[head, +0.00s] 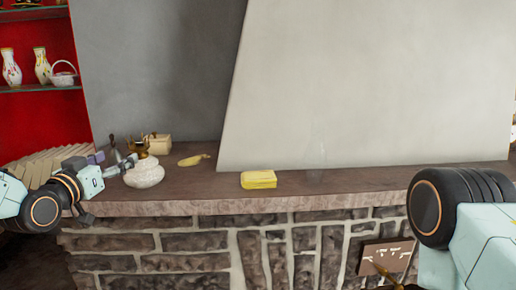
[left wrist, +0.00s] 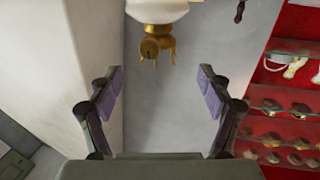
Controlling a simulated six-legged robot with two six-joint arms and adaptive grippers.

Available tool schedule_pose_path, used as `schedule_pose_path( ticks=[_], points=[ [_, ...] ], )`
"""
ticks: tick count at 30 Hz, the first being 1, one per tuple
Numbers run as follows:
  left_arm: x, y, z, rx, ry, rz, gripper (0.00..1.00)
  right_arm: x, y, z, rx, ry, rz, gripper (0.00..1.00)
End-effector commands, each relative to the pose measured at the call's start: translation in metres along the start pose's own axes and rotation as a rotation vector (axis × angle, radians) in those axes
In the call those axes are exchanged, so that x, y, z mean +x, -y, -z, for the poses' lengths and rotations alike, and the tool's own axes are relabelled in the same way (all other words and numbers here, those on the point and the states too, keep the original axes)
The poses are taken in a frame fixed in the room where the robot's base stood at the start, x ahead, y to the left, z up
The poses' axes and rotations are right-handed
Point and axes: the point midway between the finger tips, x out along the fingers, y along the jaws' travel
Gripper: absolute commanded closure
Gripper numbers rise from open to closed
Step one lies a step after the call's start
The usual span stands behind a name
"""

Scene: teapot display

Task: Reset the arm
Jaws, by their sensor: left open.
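My left gripper (head: 111,161) is at the left end of the stone mantel in the head view. It is open, with nothing between its purple-padded fingers in the left wrist view (left wrist: 158,78). A white rounded pot (head: 145,175) stands on the mantel just right of the gripper. A white vessel (left wrist: 157,9) shows at the top edge of the left wrist view, with a gold footed object (left wrist: 157,44) below it, both beyond the fingertips.
The mantel (head: 340,185) also holds a yellow block (head: 258,180), a yellow elongated item (head: 193,160), a gold pot (head: 138,146) and a cream box (head: 159,143). Red shelves (head: 40,105) with vases stand at left. A plaque (head: 388,256) is on the stone front.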

Motion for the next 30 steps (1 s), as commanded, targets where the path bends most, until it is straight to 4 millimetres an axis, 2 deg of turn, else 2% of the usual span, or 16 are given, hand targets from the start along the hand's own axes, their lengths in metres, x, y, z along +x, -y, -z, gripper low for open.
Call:
schedule_pose_path(
  ticks=[9,15,21,30],
  points=[
    [0.046,-0.001,-0.001,0.004,0.001,-0.002,0.22,0.000,0.000,0.000,0.000,0.000,0.000,0.60],
    [0.069,0.000,-0.001,0.003,0.000,-0.001,0.22,0.000,0.000,0.000,0.000,0.000,0.000,0.60],
    [0.081,0.000,-0.001,0.001,0.001,0.000,0.22,0.000,0.000,0.000,0.000,0.000,0.000,0.60],
    [0.083,0.000,-0.001,0.000,0.001,0.000,0.22,0.000,0.000,0.000,0.000,0.000,0.000,0.60]
  ],
)
